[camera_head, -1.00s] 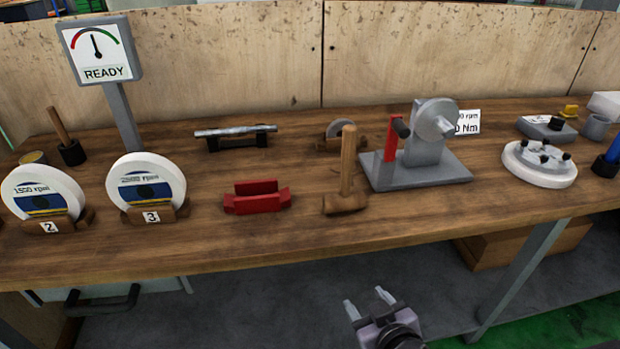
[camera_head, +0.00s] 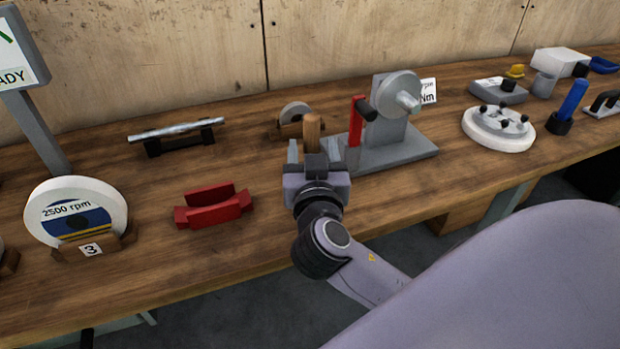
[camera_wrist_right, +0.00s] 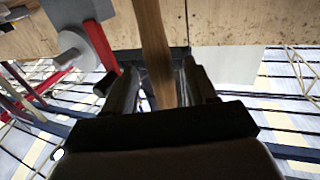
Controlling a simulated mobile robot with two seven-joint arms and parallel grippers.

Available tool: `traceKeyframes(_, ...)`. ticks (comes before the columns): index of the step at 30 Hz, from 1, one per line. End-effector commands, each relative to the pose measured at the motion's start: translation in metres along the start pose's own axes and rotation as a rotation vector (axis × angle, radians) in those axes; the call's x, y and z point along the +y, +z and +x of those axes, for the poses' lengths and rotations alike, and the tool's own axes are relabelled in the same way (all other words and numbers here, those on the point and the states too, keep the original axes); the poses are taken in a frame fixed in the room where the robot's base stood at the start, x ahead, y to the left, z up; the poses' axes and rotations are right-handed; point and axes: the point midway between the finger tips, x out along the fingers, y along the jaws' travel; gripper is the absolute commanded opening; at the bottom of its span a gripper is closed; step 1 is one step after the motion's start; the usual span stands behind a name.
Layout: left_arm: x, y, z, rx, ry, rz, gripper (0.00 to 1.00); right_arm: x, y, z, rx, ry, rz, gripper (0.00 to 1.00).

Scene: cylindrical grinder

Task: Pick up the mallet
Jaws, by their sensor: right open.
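The mallet's wooden handle (camera_head: 312,130) stands upright on the bench, its top showing above my right gripper (camera_head: 322,154). The gripper hides the mallet's head and lower handle in the head view. My right gripper is open, with one finger on each side of the handle. In the right wrist view, the handle (camera_wrist_right: 152,45) runs down between the two fingers of the gripper (camera_wrist_right: 160,78). I cannot tell whether either finger touches it. My left gripper is in neither view.
A grey stand with a wheel and red lever (camera_head: 395,115) is close on the right. A red holder (camera_head: 214,207) and grinding wheel 3 (camera_head: 75,208) are on the left. A small wheel on a wooden stand (camera_head: 296,115) is behind. The bench front (camera_head: 200,262) is clear.

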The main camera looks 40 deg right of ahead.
Motion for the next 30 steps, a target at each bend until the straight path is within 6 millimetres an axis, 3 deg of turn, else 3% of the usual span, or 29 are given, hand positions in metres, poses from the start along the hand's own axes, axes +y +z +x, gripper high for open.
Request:
traceKeyframes(5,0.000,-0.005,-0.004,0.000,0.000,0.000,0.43,0.000,-0.001,0.019,0.000,0.000,-0.004,0.57)
traceKeyframes(13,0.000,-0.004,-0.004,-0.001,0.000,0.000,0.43,0.000,0.001,0.022,-0.002,-0.001,-0.002,0.57)
traceKeyframes(18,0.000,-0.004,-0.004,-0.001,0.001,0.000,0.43,0.000,0.001,0.021,-0.002,-0.001,-0.002,0.01)
traceKeyframes(30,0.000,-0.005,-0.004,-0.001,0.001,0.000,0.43,0.000,-0.003,0.021,0.000,-0.001,0.000,0.00)
